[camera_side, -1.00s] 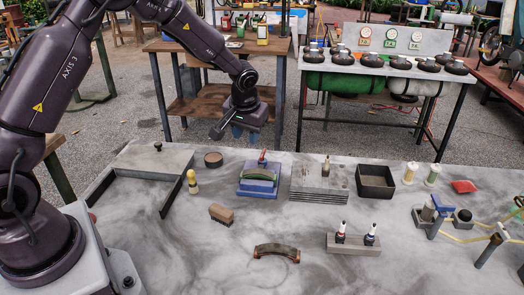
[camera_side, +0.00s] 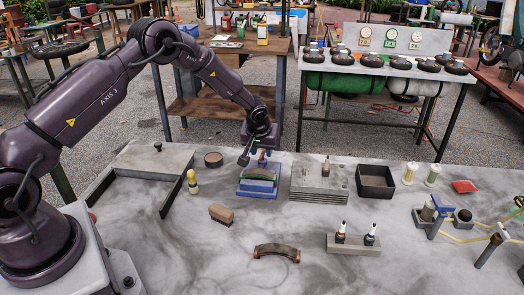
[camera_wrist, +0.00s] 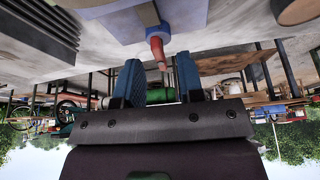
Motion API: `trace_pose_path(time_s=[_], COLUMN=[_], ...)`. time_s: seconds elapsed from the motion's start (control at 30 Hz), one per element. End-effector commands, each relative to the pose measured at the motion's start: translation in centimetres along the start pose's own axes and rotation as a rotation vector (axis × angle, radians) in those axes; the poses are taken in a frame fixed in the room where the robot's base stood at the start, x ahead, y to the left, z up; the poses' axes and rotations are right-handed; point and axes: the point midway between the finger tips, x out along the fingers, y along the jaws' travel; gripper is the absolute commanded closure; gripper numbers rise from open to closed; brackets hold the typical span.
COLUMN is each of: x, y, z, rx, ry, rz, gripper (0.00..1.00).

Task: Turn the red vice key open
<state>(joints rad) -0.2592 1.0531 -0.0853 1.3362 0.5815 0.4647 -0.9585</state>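The blue vice (camera_side: 259,188) stands on the grey table with a curved dark and green piece (camera_side: 258,174) in it. Its red key (camera_wrist: 158,50) points up between my fingers' line in the wrist view, ahead of the fingertips. In the side view the key is mostly hidden by my gripper (camera_side: 258,153), which hangs just above and behind the vice. In the wrist view my gripper (camera_wrist: 160,78) has its two blue fingers spread apart, with the red key in line with the gap. I cannot tell whether the fingers touch the key.
A stack of grey plates (camera_side: 318,184) stands right of the vice, with a black tray (camera_side: 375,182) beyond it. A yellow figure-like piece (camera_side: 192,182), a brown brush (camera_side: 221,214) and a round dark disc (camera_side: 213,159) lie to the left.

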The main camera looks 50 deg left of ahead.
Motion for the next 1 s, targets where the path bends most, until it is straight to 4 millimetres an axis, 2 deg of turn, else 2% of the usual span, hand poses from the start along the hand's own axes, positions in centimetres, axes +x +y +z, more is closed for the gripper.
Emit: trace_pose_path(time_s=[0.13, 0.43, 0.5, 0.6, 1.0], x=[1.02, 1.18, 1.17, 1.16, 1.13], y=[-0.03, -0.02, -0.02, -0.02, -0.11], z=[0.01, 0.0, 0.0, 0.0, 0.02], rx=[-0.001, 0.0, 0.0, 0.0, 0.039], ry=[0.0, 0.0, 0.0, 0.0, -0.001], rz=[0.0, 0.0, 0.0, 0.0, 0.014], gripper=[0.65, 0.65, 0.81, 1.0, 1.0])
